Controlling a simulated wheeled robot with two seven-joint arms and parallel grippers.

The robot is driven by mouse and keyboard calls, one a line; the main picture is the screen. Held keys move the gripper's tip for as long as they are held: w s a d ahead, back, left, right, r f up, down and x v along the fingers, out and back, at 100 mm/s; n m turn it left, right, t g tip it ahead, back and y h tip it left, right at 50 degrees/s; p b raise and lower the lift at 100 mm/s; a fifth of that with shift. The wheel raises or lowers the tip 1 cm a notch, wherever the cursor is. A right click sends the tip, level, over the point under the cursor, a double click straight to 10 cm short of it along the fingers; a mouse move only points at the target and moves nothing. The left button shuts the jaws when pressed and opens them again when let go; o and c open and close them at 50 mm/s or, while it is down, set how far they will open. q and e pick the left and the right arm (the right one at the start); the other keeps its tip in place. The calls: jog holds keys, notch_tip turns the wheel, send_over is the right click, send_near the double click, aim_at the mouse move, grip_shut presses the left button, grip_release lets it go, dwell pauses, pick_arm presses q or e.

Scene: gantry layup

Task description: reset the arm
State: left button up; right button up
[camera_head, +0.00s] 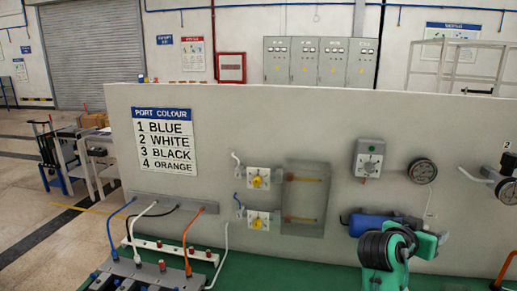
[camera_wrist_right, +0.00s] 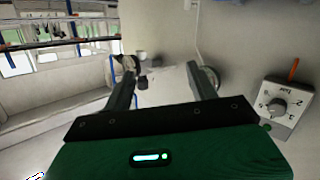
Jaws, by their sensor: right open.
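My right arm (camera_head: 393,262), teal with black ringed parts, rises at the lower right of the head view, in front of the panel. Its fingertips are hard to make out there. In the wrist view my right gripper (camera_wrist_right: 163,80) has its two dark fingers spread wide, with nothing held between them. Small dark and pale fittings show beyond the gap. A grey box with a knob (camera_wrist_right: 280,105) is to the right of the fingers, apart from them; it also shows on the panel in the head view (camera_head: 368,160). My left gripper is not in view.
The upright grey panel (camera_head: 250,120) carries a port colour sign (camera_head: 165,140), yellow valves (camera_head: 257,182), a clear box (camera_head: 305,200) and a round gauge (camera_head: 422,171). A blue cylinder (camera_head: 368,225) is close to my right arm. Coloured hoses run at lower left.

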jog(key=s+a+f+n+y, duration=0.35)
jog(key=s+f, duration=0.25)
jog(key=f, duration=0.5)
jog(key=s+a+f+n+y, duration=0.35)
jog(key=s+f, duration=0.25)
jog(key=f, duration=0.5)
jog(key=s+a+f+n+g+y, duration=0.25)
jog(key=s+a+f, duration=0.25)
jog(key=s, duration=0.5)
jog(key=s+a+f+n+g+y, duration=0.2)
jog(key=s+a+f+y, duration=0.25)
jog(key=s, duration=0.45)
notch_tip(320, 180, down, 31)
jog(key=g, duration=0.1)
jog(key=s+d+f+g, duration=0.1)
jog(key=s+d+f, duration=0.1)
jog(key=s+f, duration=1.8)
jog(key=shift+s+d+n, duration=0.15)
jog(key=shift+d+n, duration=0.25)
jog(key=shift+n, duration=0.05)
